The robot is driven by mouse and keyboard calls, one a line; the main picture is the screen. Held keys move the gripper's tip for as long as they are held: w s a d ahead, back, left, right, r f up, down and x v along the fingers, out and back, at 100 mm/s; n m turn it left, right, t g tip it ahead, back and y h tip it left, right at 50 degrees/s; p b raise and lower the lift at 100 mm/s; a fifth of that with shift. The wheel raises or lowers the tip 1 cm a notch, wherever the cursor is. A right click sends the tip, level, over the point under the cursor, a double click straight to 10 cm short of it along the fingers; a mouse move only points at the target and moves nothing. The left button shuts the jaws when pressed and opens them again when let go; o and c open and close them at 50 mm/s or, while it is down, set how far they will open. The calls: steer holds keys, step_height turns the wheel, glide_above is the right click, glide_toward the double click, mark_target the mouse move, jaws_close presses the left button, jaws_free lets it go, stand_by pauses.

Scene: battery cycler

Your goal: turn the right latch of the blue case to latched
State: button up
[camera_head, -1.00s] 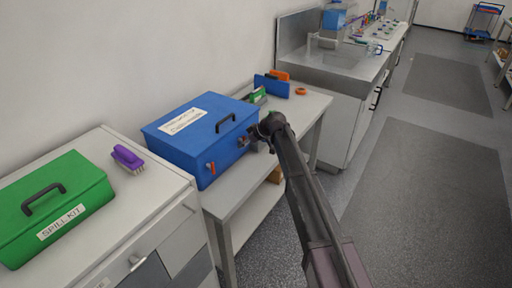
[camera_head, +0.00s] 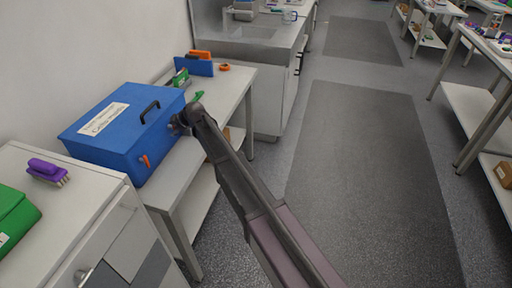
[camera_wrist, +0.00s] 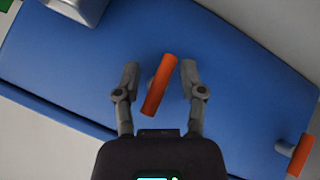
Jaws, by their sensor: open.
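The blue case (camera_head: 118,145) stands closed on the bench, with a black handle on its lid. My gripper (camera_head: 178,125) is at the right part of its front face and hides the right latch in the head view. In the wrist view my gripper (camera_wrist: 160,69) is open, with one finger on each side of an orange latch handle (camera_wrist: 160,85). Gaps show on both sides of this handle, and it lies across the case's long edge. The other orange latch (camera_wrist: 299,155) is at the lower right, roughly parallel to it. That left latch (camera_head: 146,161) also shows in the head view.
A white cabinet (camera_head: 70,205) with a purple brush (camera_head: 46,170) and a green spill kit (camera_head: 14,215) is at the left. Behind the case are a blue holder (camera_head: 195,67) and an orange ring (camera_head: 224,67). The floor to the right is clear.

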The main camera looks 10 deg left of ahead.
steer(key=n+t+b, duration=0.1)
steer(key=t+b, duration=0.1)
steer(key=n+t+b, duration=0.1)
steer(key=t+b, duration=0.1)
steer(key=t, duration=0.1)
steer(key=shift+f+n, duration=0.2)
steer(key=shift+n, duration=0.2)
steer(key=shift+w+r+n+t+y+b, duration=0.15)
steer(key=shift+n+t+b, duration=0.4)
steer(key=shift+t+b, duration=0.4)
steer(key=shift+s+r+n+t+y+b, duration=0.15)
steer(key=shift+n+t+b, duration=0.5)
steer(key=shift+b, duration=0.5)
steer(key=shift+w+n+t+b, duration=0.1)
steer(key=shift+n+t+b, duration=0.3)
steer(key=shift+t+b, duration=0.3)
steer(key=p+v, duration=0.2)
steer(key=v, duration=1.2)
steer(key=w+d+f+m+g+h+p, duration=0.1)
steer(key=d+m, duration=0.3)
steer(key=d, duration=0.4)
steer(key=w+d+f+m+g+h+p, duration=0.1)
steer(key=d+m+h, duration=0.3)
steer(key=d, duration=0.5)
steer(key=w+d+m+g+h+p, duration=0.1)
steer(key=w+d+m+h+p, duration=0.2)
steer(key=d, duration=0.5)
steer(key=shift+d+f+m+p, duration=0.15)
steer(key=shift+f+m+p, duration=0.25)
steer(key=shift+m, duration=0.2)
